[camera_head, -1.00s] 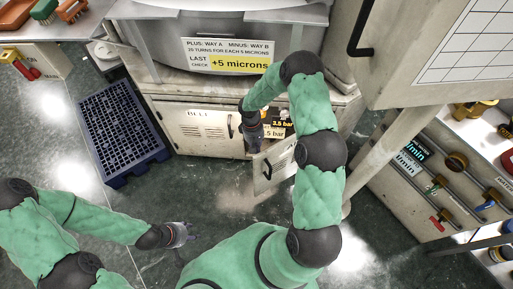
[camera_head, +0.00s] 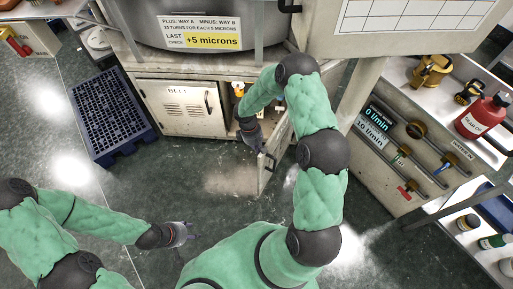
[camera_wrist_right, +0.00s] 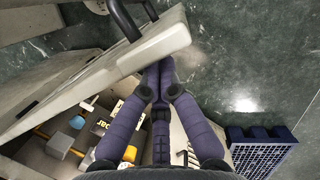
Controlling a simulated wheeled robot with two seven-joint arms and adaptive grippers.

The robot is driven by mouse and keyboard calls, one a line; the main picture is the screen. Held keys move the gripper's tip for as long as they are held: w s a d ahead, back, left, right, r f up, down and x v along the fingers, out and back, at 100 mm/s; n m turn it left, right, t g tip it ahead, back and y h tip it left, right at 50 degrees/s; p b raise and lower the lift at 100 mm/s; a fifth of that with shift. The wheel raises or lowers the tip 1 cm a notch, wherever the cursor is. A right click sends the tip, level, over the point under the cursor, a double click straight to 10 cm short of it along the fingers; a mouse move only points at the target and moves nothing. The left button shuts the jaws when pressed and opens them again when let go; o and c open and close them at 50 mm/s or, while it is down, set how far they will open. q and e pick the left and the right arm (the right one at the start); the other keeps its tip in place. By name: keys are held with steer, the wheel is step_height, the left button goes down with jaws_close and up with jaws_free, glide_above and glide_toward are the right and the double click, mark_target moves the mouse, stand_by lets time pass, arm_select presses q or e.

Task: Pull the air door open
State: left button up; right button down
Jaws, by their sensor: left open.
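The air door (camera_head: 274,161) is the small pale door right of the BELT door. It is hinged at its right and stands swung well out from the cabinet, showing nearly edge-on, with its dark handle (camera_head: 270,162) on the outer face. My right gripper (camera_head: 262,147) is at the inner side of the door's free edge. In the right wrist view the air door (camera_wrist_right: 110,75) crosses the top, and the fingers (camera_wrist_right: 159,68) come together at its edge, their tips partly hidden; the handle is not between them. My left gripper (camera_head: 187,233) is open and empty above the floor.
The open compartment (camera_wrist_right: 70,140) holds a yellow pipe, blocks and a bar display. The BELT door (camera_head: 185,104) is closed. A blue pallet (camera_head: 108,118) lies on the floor at left. A bench with valves (camera_head: 400,150) stands at right. Floor before the cabinet is clear.

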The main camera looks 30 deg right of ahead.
steer(key=s+d+n, duration=0.3)
steer(key=s+d, duration=0.2)
steer(key=s, duration=0.3)
steer(key=shift+s+h, duration=0.3)
steer(key=shift+s, duration=0.05)
steer(key=w+a+b, duration=0.1)
steer(key=w+a, duration=0.2)
steer(key=p+v, duration=0.4)
steer(key=v, duration=0.6)
steer(key=shift+s+d, duration=0.15)
steer(key=shift+s, duration=0.05)
steer(key=s+a+f+m+t+y, duration=0.1)
steer(key=s+a+f+m+y, duration=0.1)
steer(key=a, duration=0.5)
steer(key=s+a+f+m+t+y, duration=0.1)
steer(key=s+a+f+m+y, duration=0.1)
steer(key=s+a+m, duration=0.3)
steer(key=s+a+f+m+y, duration=0.2)
steer(key=s+a+f+m, duration=0.1)
steer(key=a, duration=0.6)
steer(key=shift+s+a+f+m+t, duration=0.2)
steer(key=shift+s+f+m+t, duration=0.2)
steer(key=shift+s+m, duration=0.45)
